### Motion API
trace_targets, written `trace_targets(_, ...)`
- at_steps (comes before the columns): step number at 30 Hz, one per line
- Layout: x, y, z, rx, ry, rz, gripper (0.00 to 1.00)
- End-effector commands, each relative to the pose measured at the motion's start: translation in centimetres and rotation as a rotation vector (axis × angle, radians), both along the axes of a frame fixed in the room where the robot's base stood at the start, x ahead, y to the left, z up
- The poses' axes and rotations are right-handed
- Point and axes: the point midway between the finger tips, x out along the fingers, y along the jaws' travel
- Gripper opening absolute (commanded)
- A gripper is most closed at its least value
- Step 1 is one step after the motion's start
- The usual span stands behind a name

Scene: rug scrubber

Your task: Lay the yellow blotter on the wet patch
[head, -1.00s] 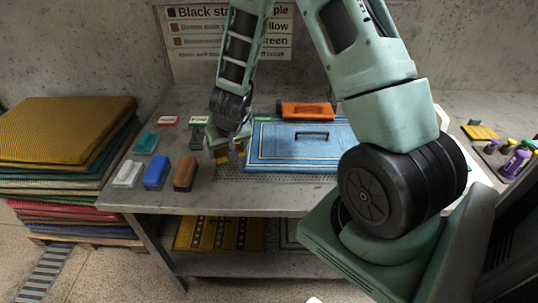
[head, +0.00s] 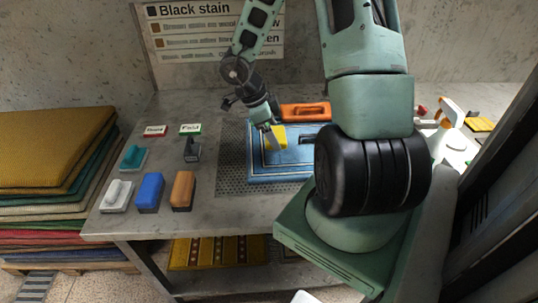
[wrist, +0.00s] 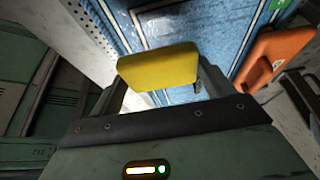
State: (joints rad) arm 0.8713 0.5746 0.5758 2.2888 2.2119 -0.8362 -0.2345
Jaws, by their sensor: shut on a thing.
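My gripper (head: 268,138) is shut on the yellow blotter (head: 278,138) and holds it over the blue rug (head: 262,174), toward its left side. In the wrist view the yellow blotter (wrist: 160,66) sits between the fingers, with the blue rug (wrist: 190,20) beyond it. The blotter looks tilted, and I cannot tell whether it touches the rug.
An orange tool (head: 305,111) lies at the rug's back edge. White (head: 117,196), blue (head: 149,192), brown (head: 183,190) and teal (head: 133,157) brushes stand at left. Stacked rugs (head: 50,150) rise beyond the table's left edge.

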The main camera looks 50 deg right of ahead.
Motion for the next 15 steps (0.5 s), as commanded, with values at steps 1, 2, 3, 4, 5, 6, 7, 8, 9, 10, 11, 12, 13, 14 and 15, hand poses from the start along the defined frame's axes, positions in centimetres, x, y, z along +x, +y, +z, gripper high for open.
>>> trace_targets(1,0.0,0.1,-1.4,0.003,0.004,0.004,0.59)
trace_targets(2,0.0,0.1,-1.9,0.003,0.004,0.004,0.59)
trace_targets(3,0.0,0.1,-2.5,0.002,0.003,0.006,0.59)
trace_targets(4,0.0,0.1,-2.9,0.003,0.003,0.005,0.59)
trace_targets(5,0.0,0.1,-3.2,0.002,0.003,0.005,0.59)
trace_targets(6,0.0,0.0,-3.5,0.001,0.001,0.007,0.59)
trace_targets(7,0.0,0.0,-3.6,0.000,0.000,0.006,0.59)
trace_targets(8,0.0,0.0,-3.8,0.001,0.001,0.006,0.59)
trace_targets(9,0.0,0.0,-4.1,0.000,0.002,0.006,0.59)
trace_targets(10,0.0,0.0,-4.3,0.001,0.002,0.007,0.59)
trace_targets(11,0.0,0.0,-4.6,0.001,0.002,0.008,0.59)
trace_targets(12,0.0,0.0,-5.1,0.001,0.002,0.008,0.59)
trace_targets(13,0.0,0.0,-5.6,0.001,0.002,0.006,0.59)
trace_targets(14,0.0,0.0,-6.1,0.002,0.003,0.008,0.59)
trace_targets(15,0.0,0.1,-6.7,0.002,0.003,0.008,0.59)
